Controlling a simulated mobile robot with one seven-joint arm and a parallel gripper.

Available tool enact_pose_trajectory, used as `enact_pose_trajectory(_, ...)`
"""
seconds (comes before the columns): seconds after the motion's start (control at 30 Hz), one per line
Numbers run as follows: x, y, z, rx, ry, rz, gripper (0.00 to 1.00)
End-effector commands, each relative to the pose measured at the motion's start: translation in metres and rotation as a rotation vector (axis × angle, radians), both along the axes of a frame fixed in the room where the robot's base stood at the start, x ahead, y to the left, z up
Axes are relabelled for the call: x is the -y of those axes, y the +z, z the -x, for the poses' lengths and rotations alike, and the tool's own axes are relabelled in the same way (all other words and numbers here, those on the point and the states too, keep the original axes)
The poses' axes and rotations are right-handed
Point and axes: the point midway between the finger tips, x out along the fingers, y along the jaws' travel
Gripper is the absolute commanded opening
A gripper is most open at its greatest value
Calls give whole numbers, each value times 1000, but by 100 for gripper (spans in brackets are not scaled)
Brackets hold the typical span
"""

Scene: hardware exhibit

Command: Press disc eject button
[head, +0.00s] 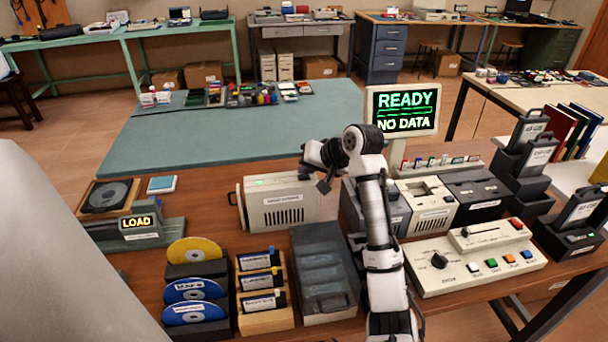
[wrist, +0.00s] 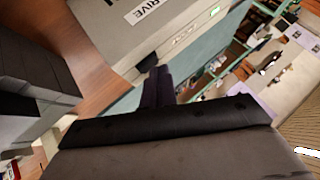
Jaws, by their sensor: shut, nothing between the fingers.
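A pale box-shaped drive (head: 283,208) with a front label and vents stands mid-bench in the head view. In the wrist view, the drive (wrist: 125,42) shows a label ending in "RIVE" and a small green light. A black button-like block (wrist: 148,63) sits at its edge; I cannot read whether it is marked eject. My gripper (head: 322,185) is at the drive's upper right in the head view. In the wrist view my gripper (wrist: 160,70) is shut and empty, its fingertips close beside the black block. Contact cannot be told.
A disc tray (head: 107,196) with a LOAD sign (head: 137,222) is at left. Blue and yellow discs (head: 192,290), cartridges (head: 262,281) and a grey case (head: 323,270) fill the front. A screen (head: 404,110) reads READY, NO DATA. Grey and pale machines (head: 430,200) stand right of my arm.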

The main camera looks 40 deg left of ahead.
Motion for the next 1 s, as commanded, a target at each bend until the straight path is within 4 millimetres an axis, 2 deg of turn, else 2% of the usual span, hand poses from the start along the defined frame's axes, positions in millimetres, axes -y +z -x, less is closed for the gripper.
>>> enact_pose_trajectory(0.43,0,16,0,-2,0,1,0)
enact_pose_trajectory(0.8,0,16,0,-1,1,1,0)
enact_pose_trajectory(1.0,0,31,0,-1,1,1,0)
